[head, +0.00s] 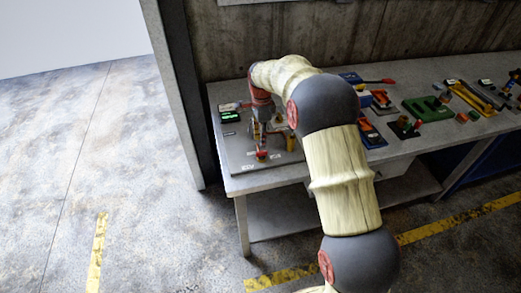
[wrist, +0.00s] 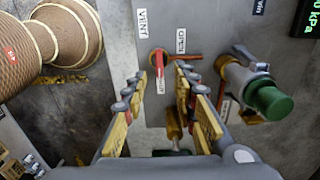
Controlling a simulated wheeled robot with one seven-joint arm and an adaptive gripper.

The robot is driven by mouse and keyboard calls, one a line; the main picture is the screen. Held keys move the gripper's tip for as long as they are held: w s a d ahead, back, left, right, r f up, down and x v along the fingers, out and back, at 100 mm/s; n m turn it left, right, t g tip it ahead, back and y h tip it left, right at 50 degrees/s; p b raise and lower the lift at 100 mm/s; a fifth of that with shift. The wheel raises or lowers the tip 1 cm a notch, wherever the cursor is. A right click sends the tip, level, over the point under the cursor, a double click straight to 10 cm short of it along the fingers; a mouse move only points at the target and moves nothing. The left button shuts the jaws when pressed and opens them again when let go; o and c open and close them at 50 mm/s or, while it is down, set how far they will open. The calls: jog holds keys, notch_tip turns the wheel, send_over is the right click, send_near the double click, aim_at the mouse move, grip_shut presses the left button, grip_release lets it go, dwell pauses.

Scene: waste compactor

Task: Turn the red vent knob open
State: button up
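The red vent knob (wrist: 157,57) is in the upper middle of the wrist view, on a grey panel (wrist: 210,25) beside the labels VENT and OPEN. A red bar shows to its right, towards the OPEN label, and a red and white strip lies below it. I cannot tell which of these is its handle. My gripper (wrist: 162,72) is open, with one fingertip on each side of the strip, close to the knob. Contact cannot be told. In the head view my gripper (head: 262,147) is low over the panel at the table's left end, and the knob is hard to make out.
A metal valve with a green cap (wrist: 270,101) stands just right of my gripper. A brass piece (wrist: 173,124) shows between the fingers. A small green display (head: 229,117) is at the panel's back left. Several tools and a green block (head: 427,108) lie farther right on the table.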

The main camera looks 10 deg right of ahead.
aim_at(262, 154)
notch_tip(262, 154, down, 7)
jog(key=shift+f+b, duration=0.1)
jog(key=shift+b, duration=0.65)
jog(key=shift+c, duration=0.5)
grip_shut()
